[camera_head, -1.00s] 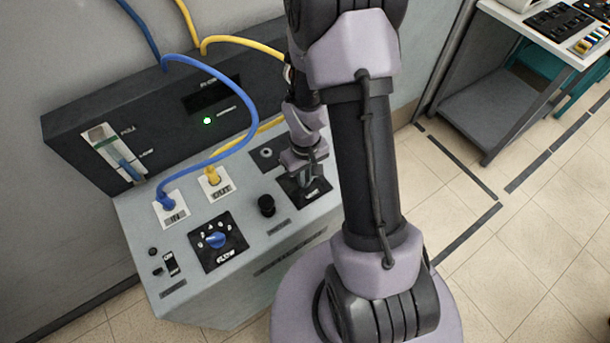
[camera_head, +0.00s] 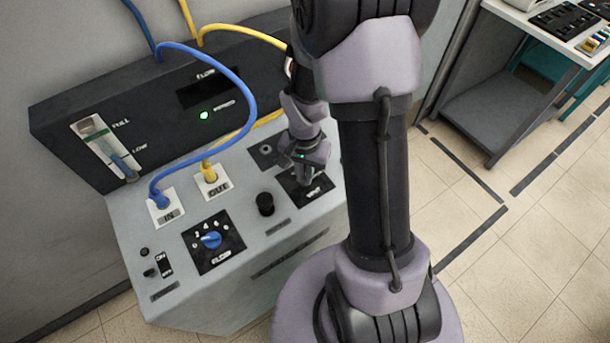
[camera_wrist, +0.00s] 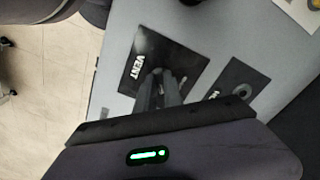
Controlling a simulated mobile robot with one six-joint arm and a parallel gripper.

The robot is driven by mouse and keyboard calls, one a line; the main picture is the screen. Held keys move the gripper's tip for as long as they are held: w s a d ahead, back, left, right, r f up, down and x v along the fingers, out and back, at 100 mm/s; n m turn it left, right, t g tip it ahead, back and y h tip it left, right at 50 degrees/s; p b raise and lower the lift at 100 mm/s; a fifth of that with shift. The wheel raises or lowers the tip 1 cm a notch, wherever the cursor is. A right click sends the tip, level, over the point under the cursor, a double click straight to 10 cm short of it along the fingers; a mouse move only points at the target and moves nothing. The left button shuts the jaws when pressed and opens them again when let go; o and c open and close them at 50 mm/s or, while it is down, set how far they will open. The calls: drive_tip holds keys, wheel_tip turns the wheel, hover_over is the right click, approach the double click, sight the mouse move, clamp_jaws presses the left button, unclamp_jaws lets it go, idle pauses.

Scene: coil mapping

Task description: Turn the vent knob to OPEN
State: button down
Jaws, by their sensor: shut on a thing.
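The black vent plate (camera_head: 318,189) sits at the right end of the grey sloping panel. In the wrist view its white VENT label (camera_wrist: 137,66) is readable. My gripper (camera_head: 303,183) reaches down to the plate; in the wrist view its fingers (camera_wrist: 162,80) meet over the plate's middle. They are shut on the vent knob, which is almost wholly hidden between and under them. I cannot tell which way the knob points. Any OPEN marking is hidden or too small to read.
Left of the plate are a black round knob (camera_head: 265,204) and a blue flow knob (camera_head: 211,240). A blue hose (camera_head: 246,105) and a yellow hose (camera_head: 240,40) loop above the panel. Another dark plate (camera_head: 265,152) lies just behind my gripper. Open floor lies at right.

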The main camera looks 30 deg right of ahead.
sight(304, 177)
drive_tip(key=m+b, duration=0.2)
drive_tip(key=m, duration=0.2)
drive_tip(key=shift+w, duration=0.1)
drive_tip(key=shift+m+b, duration=0.6)
drive_tip(key=shift+m, duration=1.1)
drive_tip(key=c, duration=1.5)
unclamp_jaws()
drive_tip(key=shift+o, duration=0.2)
wheel_tip(304, 177, up, 18)
drive_tip(key=p, duration=0.7)
drive_tip(key=shift+f, duration=0.25)
